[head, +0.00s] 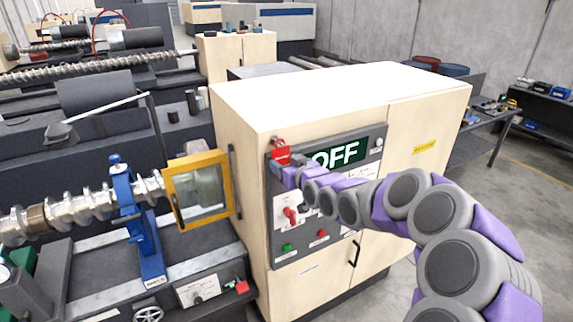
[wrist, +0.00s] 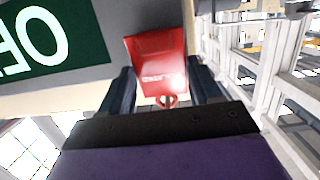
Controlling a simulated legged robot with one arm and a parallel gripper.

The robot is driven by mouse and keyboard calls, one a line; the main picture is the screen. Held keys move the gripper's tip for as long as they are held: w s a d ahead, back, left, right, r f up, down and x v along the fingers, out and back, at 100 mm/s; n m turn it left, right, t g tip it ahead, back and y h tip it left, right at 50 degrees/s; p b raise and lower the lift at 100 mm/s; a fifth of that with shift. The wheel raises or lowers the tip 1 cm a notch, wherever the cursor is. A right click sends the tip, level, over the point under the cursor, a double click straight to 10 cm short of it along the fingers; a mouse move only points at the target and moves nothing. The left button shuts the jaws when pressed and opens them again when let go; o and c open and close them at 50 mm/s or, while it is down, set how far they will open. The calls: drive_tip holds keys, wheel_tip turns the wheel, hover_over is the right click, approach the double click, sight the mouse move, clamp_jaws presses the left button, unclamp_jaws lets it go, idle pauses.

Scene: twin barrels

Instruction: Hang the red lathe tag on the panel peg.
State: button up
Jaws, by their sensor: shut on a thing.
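The red lathe tag (head: 281,154) is at the upper left corner of the grey control panel (head: 330,222). My gripper (head: 280,163) is shut on it. In the wrist view the red tag (wrist: 158,62) sits between the two dark fingers of my gripper (wrist: 163,85), with pale lettering and a small red loop at its lower end in the picture. The panel peg cannot be made out; the tag and my gripper may cover it. I cannot tell whether the tag touches a peg.
The panel carries a lit OFF sign (head: 341,152), a red rotary switch (head: 291,214), and green (head: 287,247) and red (head: 322,233) buttons. A lathe with a yellow-framed guard (head: 197,187) stands left of the pale cabinet (head: 250,190). Open floor shows at right.

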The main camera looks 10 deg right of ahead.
drive_tip(key=o, duration=1)
drive_tip(key=shift+o, duration=0.2)
